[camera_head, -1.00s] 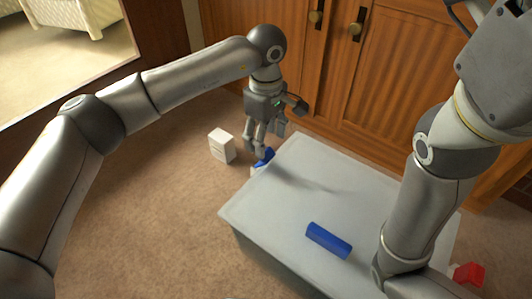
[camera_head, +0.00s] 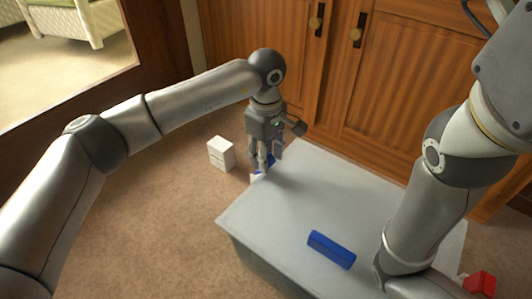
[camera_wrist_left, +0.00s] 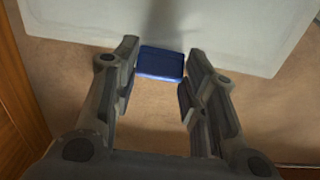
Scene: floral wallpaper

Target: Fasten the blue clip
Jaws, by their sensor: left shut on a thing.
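The blue clip (camera_head: 258,171) is at the far left edge of a grey box (camera_head: 290,215), largely hidden by my left gripper in the head view. My left gripper (camera_head: 266,168) points down at that edge, with its fingers around the clip. In the left wrist view the blue clip (camera_wrist_left: 160,63) lies between the fingertips of the left gripper (camera_wrist_left: 162,75), against the box's pale edge (camera_wrist_left: 225,45). The gripper is shut on it. My right arm reaches down on the right, and its gripper is out of view.
A blue bar (camera_head: 331,250) lies on the box top. A red piece (camera_head: 480,285) is at the box's right side. A small white drawer unit (camera_head: 221,154) stands on the carpet left of the gripper. Wooden cabinet doors (camera_head: 400,80) rise close behind the box.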

